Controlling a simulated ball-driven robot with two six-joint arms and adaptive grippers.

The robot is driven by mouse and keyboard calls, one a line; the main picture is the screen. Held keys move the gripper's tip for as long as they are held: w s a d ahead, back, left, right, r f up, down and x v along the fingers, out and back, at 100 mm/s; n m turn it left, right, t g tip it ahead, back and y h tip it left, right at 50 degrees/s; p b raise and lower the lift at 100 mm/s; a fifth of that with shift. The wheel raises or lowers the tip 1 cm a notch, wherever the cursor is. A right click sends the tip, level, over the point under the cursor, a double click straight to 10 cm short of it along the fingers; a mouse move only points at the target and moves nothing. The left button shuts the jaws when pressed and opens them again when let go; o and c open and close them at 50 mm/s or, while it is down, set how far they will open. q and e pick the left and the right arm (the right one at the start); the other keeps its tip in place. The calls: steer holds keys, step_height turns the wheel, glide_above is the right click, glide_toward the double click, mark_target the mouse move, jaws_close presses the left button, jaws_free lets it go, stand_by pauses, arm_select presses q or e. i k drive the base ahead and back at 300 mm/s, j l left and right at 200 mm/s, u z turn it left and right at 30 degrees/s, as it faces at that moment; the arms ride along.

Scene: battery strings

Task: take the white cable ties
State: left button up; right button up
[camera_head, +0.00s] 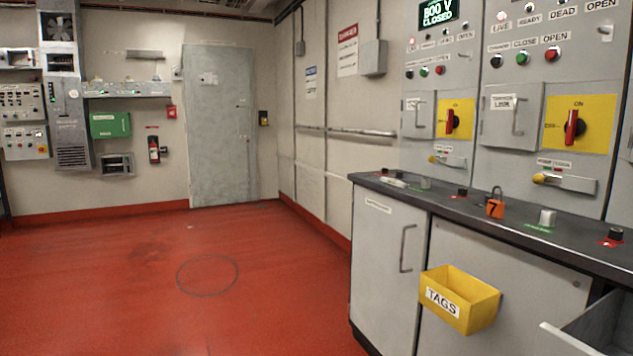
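A small whitish elongated item (394,181) lies flat near the left end of the dark counter top (520,222). It may be the white cable ties, but it is too small to tell for sure. No other white ties can be made out. Neither of my grippers is in view.
On the counter are an orange padlock (495,208) marked 7, a pale cylinder (546,217) and dark knobs. A yellow TAGS bin (462,301) hangs on the cabinet front. A drawer (595,335) stands open at lower right. The red floor (140,285) is clear.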

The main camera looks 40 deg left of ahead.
mark_target(394, 182)
steer(key=j+u, duration=0.1)
steer(key=u, duration=1.3)
steer(key=i+l+u, duration=0.1)
steer(key=i+u, duration=0.25)
steer(key=i, duration=0.2)
steer(key=i+l+u, duration=0.2)
steer(key=i+u, duration=0.15)
steer(key=i, duration=0.2)
